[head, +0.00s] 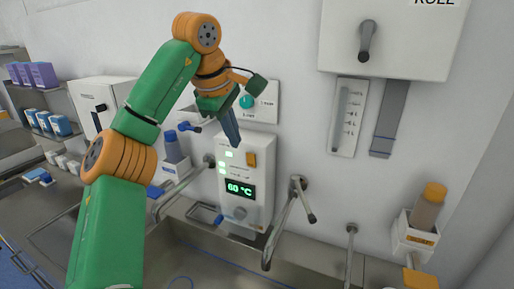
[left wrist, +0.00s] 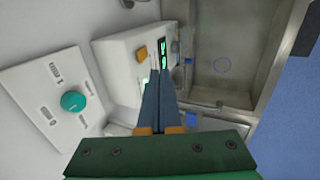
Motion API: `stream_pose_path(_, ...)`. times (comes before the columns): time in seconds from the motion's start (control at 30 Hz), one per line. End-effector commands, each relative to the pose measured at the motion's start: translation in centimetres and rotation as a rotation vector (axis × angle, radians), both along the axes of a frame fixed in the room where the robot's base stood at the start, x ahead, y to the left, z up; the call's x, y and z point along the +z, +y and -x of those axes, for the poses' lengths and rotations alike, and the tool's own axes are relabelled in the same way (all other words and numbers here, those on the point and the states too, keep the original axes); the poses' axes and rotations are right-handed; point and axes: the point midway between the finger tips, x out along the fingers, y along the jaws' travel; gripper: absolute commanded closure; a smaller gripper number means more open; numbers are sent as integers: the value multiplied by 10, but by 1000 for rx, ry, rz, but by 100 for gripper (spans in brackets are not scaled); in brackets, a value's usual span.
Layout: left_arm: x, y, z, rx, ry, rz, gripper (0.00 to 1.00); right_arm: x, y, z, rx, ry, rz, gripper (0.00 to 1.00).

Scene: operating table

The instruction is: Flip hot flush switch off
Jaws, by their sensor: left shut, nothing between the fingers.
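A white wall unit (head: 258,192) shows a green "60 °C" display (head: 240,190), small green lights and a grey knob (head: 240,213). An orange rocker switch (head: 251,160) sits at its upper right; it also shows in the left wrist view (left wrist: 142,53). No legible label says which control is the hot flush switch, and the rocker's position is too small to tell. My left gripper (head: 235,142) is shut and empty, pointing down in front of the unit's upper part, left of the orange switch. Contact cannot be told. My right gripper is out of view.
A panel with a round teal button (head: 246,101) is above the unit, close behind my left gripper; it also shows in the left wrist view (left wrist: 73,101). Metal taps (head: 298,185) flank the unit over a steel sink. A bottle holder (head: 414,235) is at right.

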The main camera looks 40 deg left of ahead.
Motion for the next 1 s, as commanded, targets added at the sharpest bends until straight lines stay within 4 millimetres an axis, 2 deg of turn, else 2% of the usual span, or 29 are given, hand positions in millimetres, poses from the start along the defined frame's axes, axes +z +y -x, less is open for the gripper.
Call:
stream_pose_path(0.27,-3,0,-1,-1,1,1,100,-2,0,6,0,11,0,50)
stream_pose_path(0.37,-16,1,-5,-3,2,0,100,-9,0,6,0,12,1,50)
stream_pose_path(0.57,-56,5,-21,-3,4,2,100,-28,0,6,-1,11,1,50)
stream_pose_path(0.77,-91,12,-37,-1,4,0,100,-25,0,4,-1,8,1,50)
stream_pose_path(0.9,-81,18,-59,1,4,1,100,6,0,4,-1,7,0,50)
stream_pose_path(1.0,-82,21,-70,-1,2,3,100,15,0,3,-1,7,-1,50)
